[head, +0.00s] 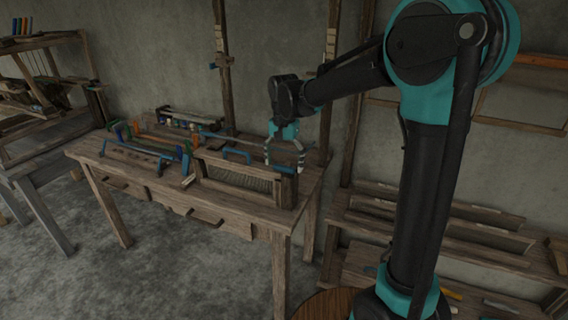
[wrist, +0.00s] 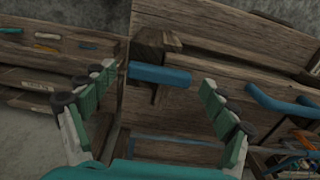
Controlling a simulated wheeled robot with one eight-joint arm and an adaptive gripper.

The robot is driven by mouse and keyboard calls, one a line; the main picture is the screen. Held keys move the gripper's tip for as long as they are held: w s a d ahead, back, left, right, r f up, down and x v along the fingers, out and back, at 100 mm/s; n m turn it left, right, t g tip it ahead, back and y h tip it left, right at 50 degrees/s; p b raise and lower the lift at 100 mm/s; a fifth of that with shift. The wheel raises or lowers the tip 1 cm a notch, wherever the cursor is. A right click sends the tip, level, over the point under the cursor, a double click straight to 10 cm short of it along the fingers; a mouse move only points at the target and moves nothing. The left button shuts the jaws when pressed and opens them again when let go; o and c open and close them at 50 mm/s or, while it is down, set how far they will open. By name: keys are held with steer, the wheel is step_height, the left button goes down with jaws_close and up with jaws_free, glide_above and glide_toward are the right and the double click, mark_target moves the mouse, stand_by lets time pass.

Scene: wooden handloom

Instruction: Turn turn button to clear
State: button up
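The turn button appears to be the short blue bar (wrist: 160,75) on the end of a wooden frame in the wrist view. It lies about level in that picture, across a wooden post. In the head view a small blue piece (head: 284,169) at the right end of the wooden frame (head: 225,183) seems to be the same part. My gripper (head: 286,158) is above that end. In the wrist view my gripper (wrist: 159,80) is open, its fingers to either side of the bar.
The frame stands on a wooden table (head: 150,186). A blue handle (head: 237,152) is on the frame. Blue, green and orange parts (head: 150,152) lie to the left. A rack of tools (head: 188,122) stands behind. Shelves (head: 460,225) are at the right. The floor in front is clear.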

mark_target(288, 176)
steer(key=c, duration=1.1)
steer(key=n, duration=0.2)
steer(key=s+n, duration=0.1)
steer(key=n, duration=0.1)
steer(key=shift+a, duration=0.1)
steer(key=n, duration=0.5)
steer(key=shift+s, duration=0.35)
steer(key=n, duration=0.4)
steer(key=shift+s+d+n, duration=0.3)
steer(key=shift+s+d, duration=0.05)
steer(key=shift+s+d+n, duration=0.1)
steer(key=shift+d+n, duration=0.1)
steer(key=shift+n, duration=0.85)
steer(key=shift+s+d+n, duration=0.1)
steer(key=shift+d+n, duration=0.1)
steer(key=shift+n, duration=0.85)
